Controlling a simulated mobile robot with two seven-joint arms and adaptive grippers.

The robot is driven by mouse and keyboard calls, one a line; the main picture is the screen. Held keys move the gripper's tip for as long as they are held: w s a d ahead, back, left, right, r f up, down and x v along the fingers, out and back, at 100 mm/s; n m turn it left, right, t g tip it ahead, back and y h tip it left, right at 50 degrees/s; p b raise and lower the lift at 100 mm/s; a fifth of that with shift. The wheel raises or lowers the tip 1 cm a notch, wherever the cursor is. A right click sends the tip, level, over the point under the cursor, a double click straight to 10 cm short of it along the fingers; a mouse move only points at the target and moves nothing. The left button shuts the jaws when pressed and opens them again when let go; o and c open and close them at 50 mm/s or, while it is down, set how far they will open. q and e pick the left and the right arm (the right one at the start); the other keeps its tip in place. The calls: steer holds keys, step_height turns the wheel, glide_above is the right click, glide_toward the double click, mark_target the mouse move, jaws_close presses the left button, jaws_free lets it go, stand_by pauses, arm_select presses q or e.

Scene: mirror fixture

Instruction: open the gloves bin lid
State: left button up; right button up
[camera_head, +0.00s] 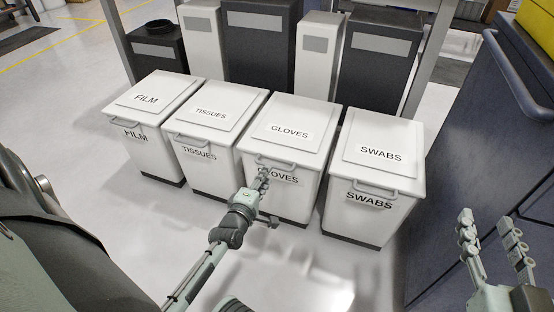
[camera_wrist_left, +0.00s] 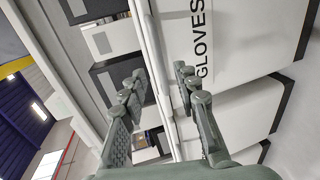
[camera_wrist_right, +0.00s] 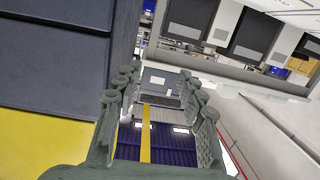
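The gloves bin is a white bin labelled GLOVES, third from the left in the head view, and its lid (camera_head: 290,132) is down. A bar handle (camera_head: 275,161) runs along the lid's front edge. My left gripper (camera_head: 264,178) is at the front of this bin, by the handle, and partly covers the GLOVES label. In the left wrist view my left gripper (camera_wrist_left: 158,80) has its fingers apart, with the lid edge and handle close between or behind them; contact cannot be told. My right gripper (camera_head: 490,228) is open and empty at the lower right.
Closed white bins stand beside it: film (camera_head: 150,98), tissues (camera_head: 212,112) and swabs (camera_head: 382,150). Taller grey and white bins (camera_head: 258,45) stand behind. A dark blue cart (camera_head: 480,130) with a rail is on the right, near my right arm. Floor in front is clear.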

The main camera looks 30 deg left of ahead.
arm_select(q)
steer(key=b+x, duration=0.1)
steer(key=x, duration=0.6)
steer(key=shift+s, duration=0.1)
arm_select(e)
step_height(320, 180, up, 8)
steer(key=s+a+t+y, duration=0.1)
steer(key=a+t+y, duration=0.1)
steer(key=t, duration=0.1)
steer(key=shift+s+a+f+t+y, duration=0.25)
steer(key=shift+s+a+t+y, duration=0.05)
steer(key=shift+s+a, duration=0.05)
arm_select(q)
jaws_close()
